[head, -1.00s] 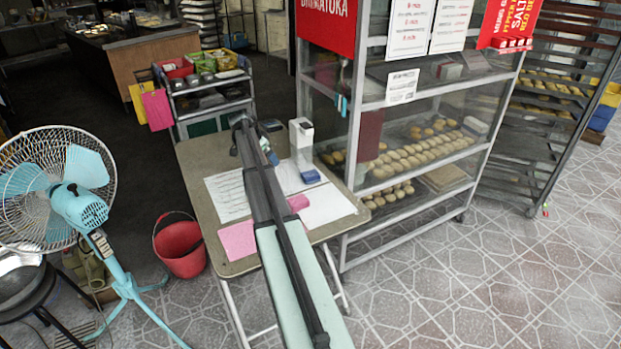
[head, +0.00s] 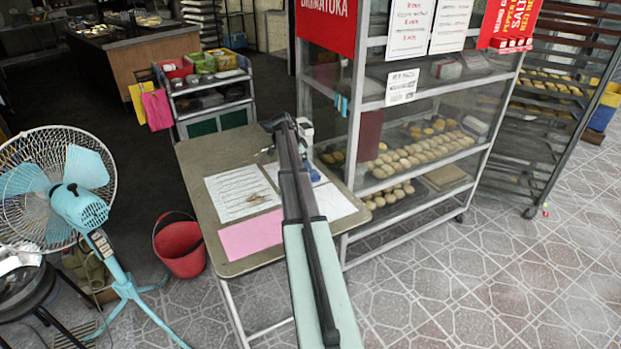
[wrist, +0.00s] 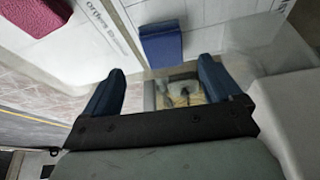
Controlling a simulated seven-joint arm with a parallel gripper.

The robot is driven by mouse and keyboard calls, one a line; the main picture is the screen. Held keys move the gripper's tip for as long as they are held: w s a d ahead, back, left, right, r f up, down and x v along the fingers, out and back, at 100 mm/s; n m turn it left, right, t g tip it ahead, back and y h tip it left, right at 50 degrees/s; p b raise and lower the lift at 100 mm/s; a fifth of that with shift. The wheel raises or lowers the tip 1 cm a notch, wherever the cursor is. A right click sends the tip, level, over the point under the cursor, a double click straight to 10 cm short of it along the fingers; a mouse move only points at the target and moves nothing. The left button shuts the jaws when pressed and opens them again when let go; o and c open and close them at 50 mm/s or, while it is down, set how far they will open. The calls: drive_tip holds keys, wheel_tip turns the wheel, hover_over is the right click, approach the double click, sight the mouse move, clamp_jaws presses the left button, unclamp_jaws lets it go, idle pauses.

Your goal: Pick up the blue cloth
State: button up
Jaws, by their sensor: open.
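A small dark blue folded piece (wrist: 161,42), which looks like the blue cloth, lies on white printed paper in the wrist view. A bit of blue also shows beside my arm in the head view (head: 316,176), mostly hidden by it. My gripper (wrist: 162,84) is open, with its two blue fingers apart and nothing between them. The blue piece lies ahead of the fingertips, above the gap between them in the picture. In the head view my arm reaches over the right part of the table, and its fingers are not clear.
The folding table (head: 210,150) holds a printed sheet (head: 240,190) and a pink sheet (head: 250,236). The glass bread cabinet (head: 350,130) is close on the right. A fan (head: 80,205) and red bucket (head: 180,250) stand left.

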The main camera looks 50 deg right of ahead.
drive_tip(key=shift+w+x, duration=0.2)
drive_tip(key=shift+x, duration=3.05)
drive_tip(key=shift+d, duration=0.2)
drive_tip(key=c, duration=1.1)
drive_tip(key=shift+o, duration=0.2)
drive_tip(key=shift+r, duration=0.15)
wheel_tip(320, 180, up, 28)
drive_tip(key=shift+f, duration=0.1)
drive_tip(key=shift+c, duration=0.7)
